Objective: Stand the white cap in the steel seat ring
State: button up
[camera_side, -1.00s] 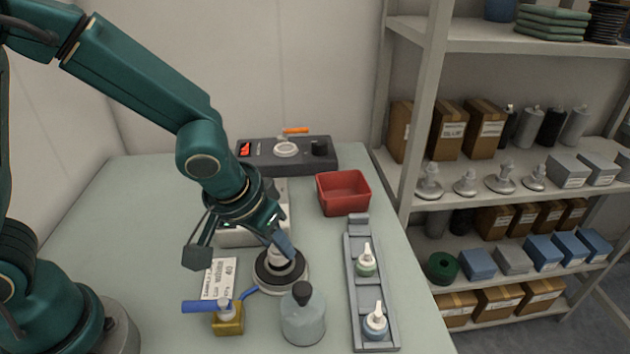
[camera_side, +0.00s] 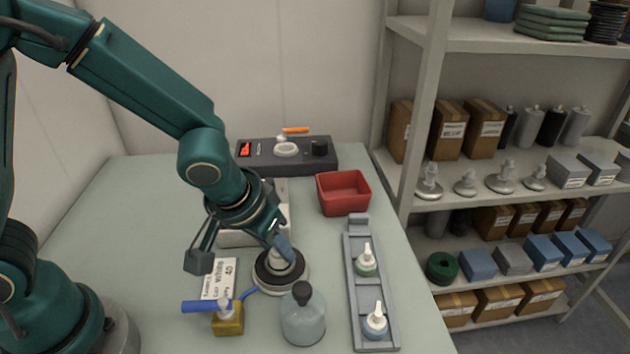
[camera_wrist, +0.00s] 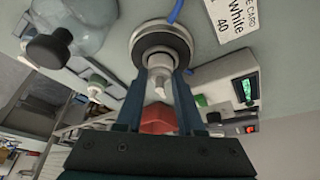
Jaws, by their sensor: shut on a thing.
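The steel seat ring (camera_side: 296,287) is a round light ring with a dark band, on the table in front of my arm. It also shows at the top of the wrist view (camera_wrist: 138,42). My gripper (camera_side: 284,252) points down over the ring, and its two blue fingers (camera_wrist: 160,98) are shut on the white cap (camera_wrist: 160,62). The cap's wide end is at the ring's middle and its narrow spout points back between the fingers. The cap looks in line with the ring, but I cannot tell whether its base is fully down. In the side view the fingers partly hide the cap.
A grey bottle with a dark knob (camera_side: 303,318) stands close in front of the ring. A brass block with a blue handle (camera_side: 228,317) is at left. A grey rack (camera_side: 352,290) holds two white-topped pieces at right. A red bin (camera_side: 343,196) stands behind.

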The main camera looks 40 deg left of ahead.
jog(key=shift+f, duration=0.1)
dwell(0.3)
jog(key=o, duration=0.9)
jog(key=shift+r, duration=3.55)
jog(key=shift+a, duration=0.1)
